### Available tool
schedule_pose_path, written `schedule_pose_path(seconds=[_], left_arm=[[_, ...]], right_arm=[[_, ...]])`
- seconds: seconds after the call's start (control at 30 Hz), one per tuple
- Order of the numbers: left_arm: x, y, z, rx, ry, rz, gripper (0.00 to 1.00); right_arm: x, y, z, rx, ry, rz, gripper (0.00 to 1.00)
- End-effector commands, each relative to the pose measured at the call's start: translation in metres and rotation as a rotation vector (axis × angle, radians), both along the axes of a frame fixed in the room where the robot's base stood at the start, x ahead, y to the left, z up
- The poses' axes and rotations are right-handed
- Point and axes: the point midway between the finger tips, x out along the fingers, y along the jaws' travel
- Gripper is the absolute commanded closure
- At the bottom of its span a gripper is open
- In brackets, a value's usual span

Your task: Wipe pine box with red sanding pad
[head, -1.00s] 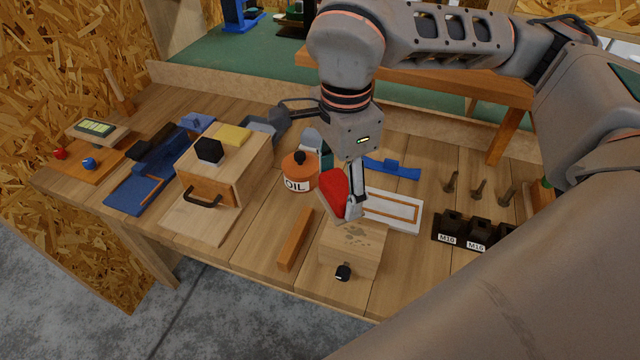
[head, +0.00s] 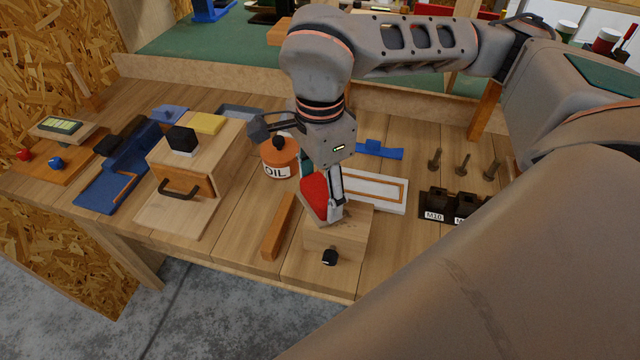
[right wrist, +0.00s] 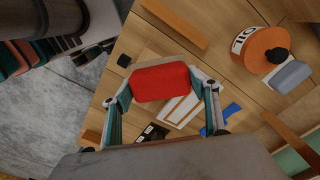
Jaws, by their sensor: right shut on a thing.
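The pine box (head: 335,245) is a small light wooden block with a black knob on its front, near the bench's front edge. Its edge also shows in the right wrist view (right wrist: 143,57). My right gripper (head: 325,205) is shut on the red sanding pad (head: 314,194), which fills the space between both fingers in the right wrist view (right wrist: 160,82). The pad is at the box top's back left, low over it or touching; contact is hard to tell. The gripper and pad hide much of the top, where a darker patch shows.
An orange oil can (head: 280,160) stands behind the pad, and an orange-brown wooden bar (head: 278,227) lies left of the box. A white framed panel (head: 378,188) lies behind right. Black sockets (head: 437,203) and a drawer cabinet (head: 195,165) flank the area.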

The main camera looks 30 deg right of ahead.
Motion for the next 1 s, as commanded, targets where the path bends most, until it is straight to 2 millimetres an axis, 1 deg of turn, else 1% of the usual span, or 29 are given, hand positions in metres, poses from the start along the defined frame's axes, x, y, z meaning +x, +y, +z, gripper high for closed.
schedule_pose_path(seconds=[0.5, 1.0], left_arm=[[0.0010, 0.0009, 0.0005, 0.002, -0.002, 0.000, 1.00], [0.0000, 0.0010, -0.0075, 0.002, 0.001, -0.001, 1.00]], right_arm=[[0.0003, 0.0000, 0.0005, 0.000, -0.002, 0.000, 0.58], [0.0003, 0.0000, -0.0078, 0.000, -0.002, 0.000, 0.58]])
